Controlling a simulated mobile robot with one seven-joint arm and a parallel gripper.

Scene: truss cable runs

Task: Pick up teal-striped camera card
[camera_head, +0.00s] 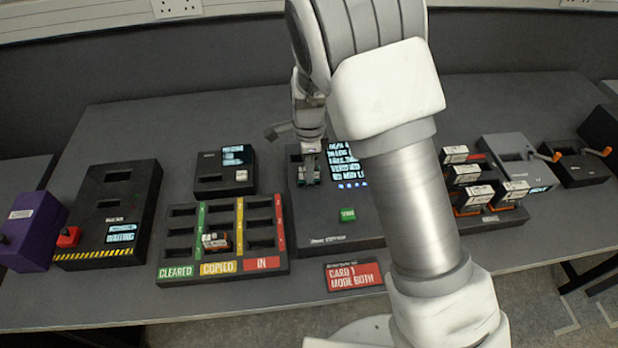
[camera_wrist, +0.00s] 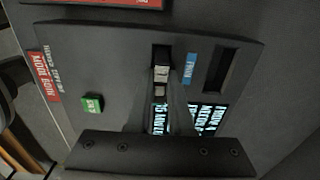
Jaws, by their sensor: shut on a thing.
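My gripper (camera_head: 310,160) reaches down to the left slot of the black copy station (camera_head: 345,228). It is shut on a small card, whose pale label end (camera_wrist: 161,72) shows between the fingertips (camera_wrist: 160,92) in the wrist view. The card's lower part is hidden in or just above the dark slot; I cannot tell how deep it sits. No teal stripe can be made out on it. The station's other slot (camera_wrist: 219,70) looks empty in the wrist view.
A sorting tray (camera_head: 222,268) marked CLEARED, COPIED and IN holds one red-and-white card (camera_head: 216,240) in its COPIED column. Several orange-marked cards (camera_head: 472,196) stand in a rack at right. A yellow-striped black box (camera_head: 115,215) and purple box (camera_head: 33,230) stand at left.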

